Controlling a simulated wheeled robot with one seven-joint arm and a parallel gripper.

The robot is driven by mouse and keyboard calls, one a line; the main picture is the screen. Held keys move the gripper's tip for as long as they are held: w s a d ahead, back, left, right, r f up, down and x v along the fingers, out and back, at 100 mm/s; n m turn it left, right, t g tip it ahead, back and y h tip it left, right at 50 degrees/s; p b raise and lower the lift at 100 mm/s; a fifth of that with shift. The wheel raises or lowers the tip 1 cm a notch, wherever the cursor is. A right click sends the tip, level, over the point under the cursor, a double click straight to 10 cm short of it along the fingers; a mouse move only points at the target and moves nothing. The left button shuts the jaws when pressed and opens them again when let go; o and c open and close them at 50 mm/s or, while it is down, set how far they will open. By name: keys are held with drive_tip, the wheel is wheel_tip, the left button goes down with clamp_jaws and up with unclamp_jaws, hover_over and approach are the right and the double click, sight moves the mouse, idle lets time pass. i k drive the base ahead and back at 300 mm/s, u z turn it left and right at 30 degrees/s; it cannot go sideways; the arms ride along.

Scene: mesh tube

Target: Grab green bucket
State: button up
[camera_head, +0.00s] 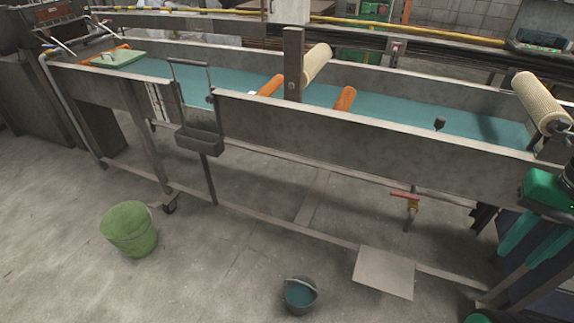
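A green bucket (130,231) stands on the concrete floor at the lower left, in front of the long metal trough. It looks upright, with a rounded green top; I cannot tell whether that is a lid or its contents. A smaller dark grey bucket (300,297) with a handle and teal contents stands on the floor at the bottom middle. My gripper is not in view.
The long trough (330,135) of teal liquid crosses the view on legs, with cream and orange rollers. A flat plate (384,272) lies low at its front right. Green equipment (548,190) stands at the right edge. Floor around the green bucket is mostly clear.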

sight(128, 225)
drive_tip(key=u, duration=2.25)
drive_tip(key=i, duration=2.45)
drive_tip(key=z, duration=0.55)
